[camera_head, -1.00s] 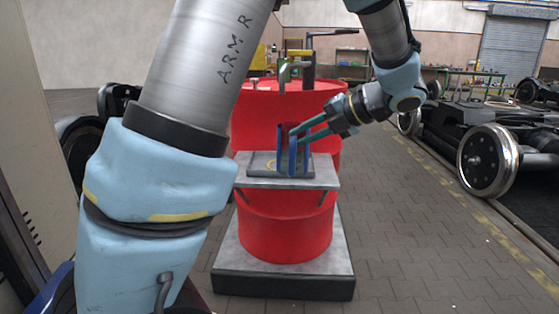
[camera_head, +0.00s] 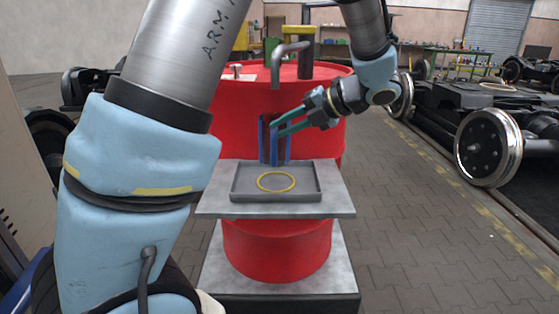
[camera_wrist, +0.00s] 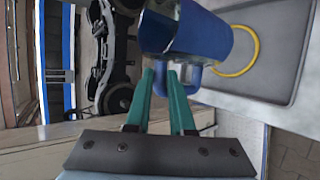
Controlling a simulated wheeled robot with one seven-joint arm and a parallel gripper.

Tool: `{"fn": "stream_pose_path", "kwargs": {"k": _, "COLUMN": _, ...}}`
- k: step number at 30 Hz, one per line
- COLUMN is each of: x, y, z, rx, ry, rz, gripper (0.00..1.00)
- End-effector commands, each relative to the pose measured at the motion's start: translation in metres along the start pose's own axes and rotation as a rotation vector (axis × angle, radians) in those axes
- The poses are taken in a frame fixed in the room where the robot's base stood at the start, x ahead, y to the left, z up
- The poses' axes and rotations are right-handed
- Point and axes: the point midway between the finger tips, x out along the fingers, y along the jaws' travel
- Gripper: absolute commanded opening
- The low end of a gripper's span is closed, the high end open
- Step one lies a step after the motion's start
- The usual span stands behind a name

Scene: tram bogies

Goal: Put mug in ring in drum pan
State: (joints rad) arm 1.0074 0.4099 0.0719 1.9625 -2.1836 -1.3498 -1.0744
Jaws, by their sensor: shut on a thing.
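The blue mug (camera_head: 274,150) is in my gripper (camera_head: 277,129), above the back edge of the grey pan (camera_head: 236,190) in the head view. It shows there as upright blue strips with dark between. In the wrist view the mug (camera_wrist: 207,32) is tilted in the picture, and the teal fingers of my gripper (camera_wrist: 165,75) are shut at its handle (camera_wrist: 190,78). The yellow ring (camera_head: 276,189) lies flat in the pan, fully visible and empty. In the wrist view the ring (camera_wrist: 252,62) is partly hidden behind the mug.
The pan rests on a grey shelf (camera_head: 335,203) in front of a red drum (camera_head: 240,110). A bent grey pipe (camera_head: 276,68) rises from the drum top behind the mug. Dark bogies with wheels (camera_head: 484,147) stand at right. Paved floor right of the drum is clear.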

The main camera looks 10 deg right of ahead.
Motion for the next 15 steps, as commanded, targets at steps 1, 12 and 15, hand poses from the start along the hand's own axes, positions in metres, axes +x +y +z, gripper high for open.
{"fn": "stream_pose_path", "kwargs": {"k": 1, "x": 0.005, "y": -0.007, "z": -0.002, "rx": 0.004, "ry": 0.001, "rz": 0.002, "gripper": 0.00}}
{"fn": "stream_pose_path", "kwargs": {"k": 12, "x": 0.025, "y": -0.038, "z": -0.011, "rx": 0.002, "ry": 0.002, "rz": 0.002, "gripper": 0.00}}
{"fn": "stream_pose_path", "kwargs": {"k": 15, "x": 0.033, "y": -0.050, "z": -0.014, "rx": 0.002, "ry": 0.002, "rz": 0.002, "gripper": 0.00}}
